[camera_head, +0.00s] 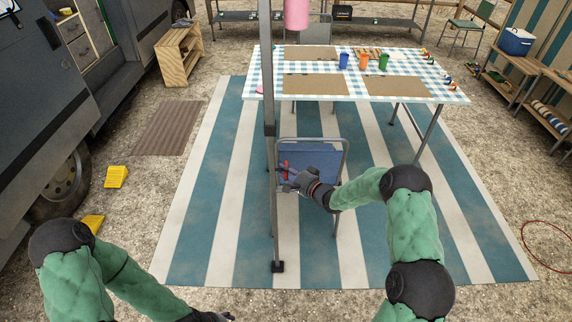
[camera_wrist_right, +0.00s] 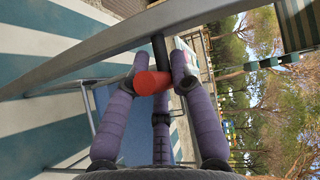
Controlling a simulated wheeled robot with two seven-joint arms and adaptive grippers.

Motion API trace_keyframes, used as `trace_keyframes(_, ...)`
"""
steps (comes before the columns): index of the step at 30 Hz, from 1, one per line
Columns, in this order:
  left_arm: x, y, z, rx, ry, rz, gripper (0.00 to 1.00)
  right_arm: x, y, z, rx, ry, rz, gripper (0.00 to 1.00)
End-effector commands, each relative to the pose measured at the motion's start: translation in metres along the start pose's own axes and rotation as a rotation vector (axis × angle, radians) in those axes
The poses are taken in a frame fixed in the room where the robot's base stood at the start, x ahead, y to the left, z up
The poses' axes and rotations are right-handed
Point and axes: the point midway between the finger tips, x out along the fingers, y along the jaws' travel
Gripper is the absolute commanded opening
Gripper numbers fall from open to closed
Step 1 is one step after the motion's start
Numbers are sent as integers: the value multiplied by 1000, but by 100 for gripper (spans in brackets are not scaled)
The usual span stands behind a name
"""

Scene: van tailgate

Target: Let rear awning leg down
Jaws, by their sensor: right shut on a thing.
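The awning leg (camera_head: 269,80) is a grey upright pole with a dark foot (camera_head: 278,267) on the striped mat. My right gripper (camera_head: 289,178) is at the leg's middle, beside a small red part. In the right wrist view, its purple fingers (camera_wrist_right: 158,80) are shut on a red-ended knob (camera_wrist_right: 150,83) with a black stem. The stem meets the grey pole (camera_wrist_right: 120,50), which crosses that view slantwise. The leg's upper end is out of view. My left gripper (camera_head: 222,316) only just shows at the bottom edge; its fingers are mostly cut off.
A blue folding chair (camera_head: 318,157) stands close behind the leg. Beyond it is a table (camera_head: 330,92) with a checked cloth and cups. A pink cylinder (camera_head: 296,14) hangs beside the leg. The van (camera_head: 80,90) is on the left, with yellow blocks (camera_head: 116,177) near its wheel.

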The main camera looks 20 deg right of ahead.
Motion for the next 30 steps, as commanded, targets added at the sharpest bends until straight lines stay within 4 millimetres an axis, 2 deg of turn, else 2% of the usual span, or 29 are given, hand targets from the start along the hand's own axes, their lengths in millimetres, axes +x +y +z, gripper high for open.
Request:
trace_keyframes(3,3,-1,0,0,0,0,67,1,6,0,-4,0,-3,0)
trace_keyframes(11,2,-1,0,0,0,0,67,1,5,0,-4,1,-3,0)
trace_keyframes(12,2,-1,0,0,0,0,67,1,5,0,-4,1,-3,26)
trace_keyframes(13,2,-1,0,0,0,0,67,1,5,0,-4,1,-3,34)
trace_keyframes(24,2,-1,0,0,1,0,67,0,6,0,-2,1,-2,35)
trace_keyframes(30,2,-1,0,0,1,0,67,-22,6,-1,0,3,-2,35)
